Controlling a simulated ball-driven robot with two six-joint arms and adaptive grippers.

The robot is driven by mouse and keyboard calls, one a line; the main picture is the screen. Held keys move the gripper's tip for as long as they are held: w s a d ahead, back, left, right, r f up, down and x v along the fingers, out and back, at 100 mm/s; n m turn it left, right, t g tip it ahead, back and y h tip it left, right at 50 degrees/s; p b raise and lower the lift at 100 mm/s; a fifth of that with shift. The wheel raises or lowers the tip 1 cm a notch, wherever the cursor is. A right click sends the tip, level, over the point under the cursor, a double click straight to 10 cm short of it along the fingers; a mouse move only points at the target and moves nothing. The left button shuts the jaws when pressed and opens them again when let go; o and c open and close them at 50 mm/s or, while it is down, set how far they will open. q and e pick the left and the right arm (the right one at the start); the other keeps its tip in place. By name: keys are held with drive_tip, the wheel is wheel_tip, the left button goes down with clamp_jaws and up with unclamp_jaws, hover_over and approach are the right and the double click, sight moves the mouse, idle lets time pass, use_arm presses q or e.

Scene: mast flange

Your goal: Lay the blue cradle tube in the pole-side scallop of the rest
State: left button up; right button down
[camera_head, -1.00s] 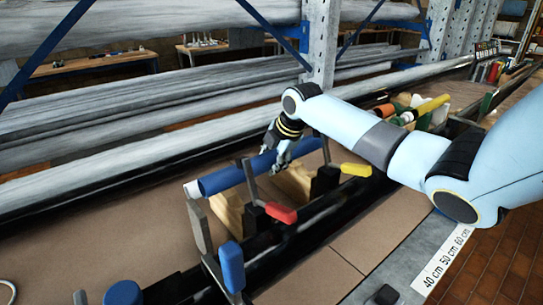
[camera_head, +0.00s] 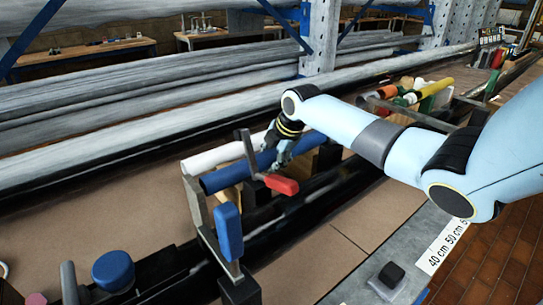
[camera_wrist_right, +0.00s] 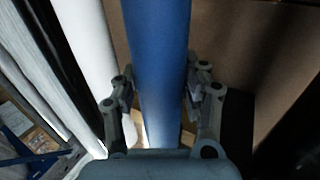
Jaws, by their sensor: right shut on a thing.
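My right gripper (camera_head: 279,158) is shut on the blue cradle tube (camera_head: 222,178) and points down at it. In the right wrist view the blue tube (camera_wrist_right: 160,70) runs between the two fingers (camera_wrist_right: 160,104). A white tube (camera_head: 212,157) lies alongside, on the far side; it also shows left of the blue tube in the wrist view (camera_wrist_right: 92,50). The wooden rest (camera_head: 229,194) shows partly beneath the blue tube. Its scallops are hidden, so I cannot tell whether the tube touches it. My left gripper is not in view.
A red-handled clamp (camera_head: 281,184) stands close in front of the gripper. A blue-handled clamp (camera_head: 229,231) and a blue knob (camera_head: 113,270) are nearer. Coloured tubes (camera_head: 430,91) lie at the back right. Long grey poles (camera_head: 130,135) run behind.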

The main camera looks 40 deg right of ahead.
drive_tip(key=c, duration=0.6)
unclamp_jaws()
drive_tip(key=v, duration=1.2)
